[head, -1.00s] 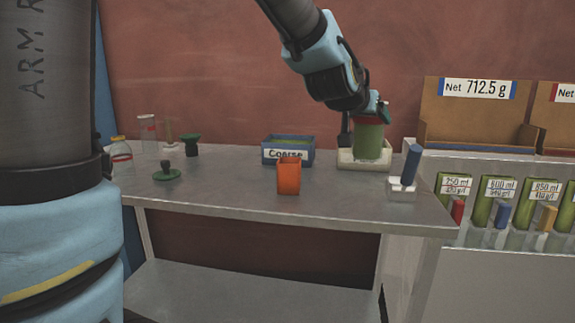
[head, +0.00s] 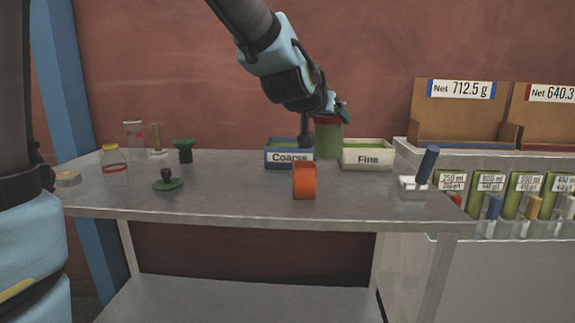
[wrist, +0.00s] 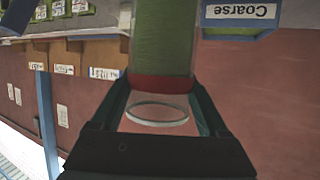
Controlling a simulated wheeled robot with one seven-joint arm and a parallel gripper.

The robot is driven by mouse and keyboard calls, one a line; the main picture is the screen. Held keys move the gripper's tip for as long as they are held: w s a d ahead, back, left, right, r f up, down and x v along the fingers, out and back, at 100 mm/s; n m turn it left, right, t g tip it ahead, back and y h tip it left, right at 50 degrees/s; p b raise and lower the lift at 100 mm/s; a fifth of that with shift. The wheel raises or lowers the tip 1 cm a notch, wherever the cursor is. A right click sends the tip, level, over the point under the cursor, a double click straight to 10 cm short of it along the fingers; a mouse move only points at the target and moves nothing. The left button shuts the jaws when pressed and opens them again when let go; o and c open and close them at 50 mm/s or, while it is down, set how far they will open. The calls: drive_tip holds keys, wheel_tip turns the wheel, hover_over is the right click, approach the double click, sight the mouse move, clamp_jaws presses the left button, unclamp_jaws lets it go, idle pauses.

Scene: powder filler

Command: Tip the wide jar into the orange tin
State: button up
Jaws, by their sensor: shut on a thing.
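My gripper (head: 330,106) is shut on a wide clear jar (head: 328,141) with green contents and a red band near its top. The jar is upright, behind the gap between the blue and white bins; its base is hidden. In the wrist view the jar (wrist: 162,45) lies between the fingers (wrist: 158,98), with its round rim toward the camera. The orange tin (head: 304,184) stands upright near the front of the table, in front of and slightly left of the jar.
The blue Coarse bin (head: 289,158) and white Fine bin (head: 368,158) stand behind the tin. A blue-handled tool (head: 428,165) stands at right. Two glass jars (head: 114,163) (head: 134,130) and green stands (head: 168,185) are at left.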

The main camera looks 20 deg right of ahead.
sight(319, 143)
drive_tip(key=shift+w+a, duration=0.1)
drive_tip(key=shift+a, duration=0.15)
drive_tip(key=shift+a+r+p, duration=0.1)
drive_tip(key=shift+r+p, duration=0.1)
drive_tip(key=shift+p, duration=0.3)
drive_tip(key=n+p, duration=0.1)
drive_tip(key=p, duration=0.3)
drive_tip(key=shift+r+g+h+p, duration=0.3)
drive_tip(key=shift+r+h+p, duration=0.1)
wheel_tip(319, 143, down, 7)
drive_tip(key=n+g+h, duration=0.1)
drive_tip(key=n, duration=0.1)
drive_tip(key=shift+n+p, duration=0.4)
drive_tip(key=shift+r+h, duration=0.15)
drive_tip(key=shift+h, duration=0.15)
drive_tip(key=shift+f+n+g+h+p, duration=0.6)
drive_tip(key=shift+f+n, duration=0.1)
drive_tip(key=shift+n, duration=0.4)
drive_tip(key=shift+r+n+p, duration=0.25)
drive_tip(key=shift+n+p, duration=0.1)
drive_tip(key=shift+n, duration=0.15)
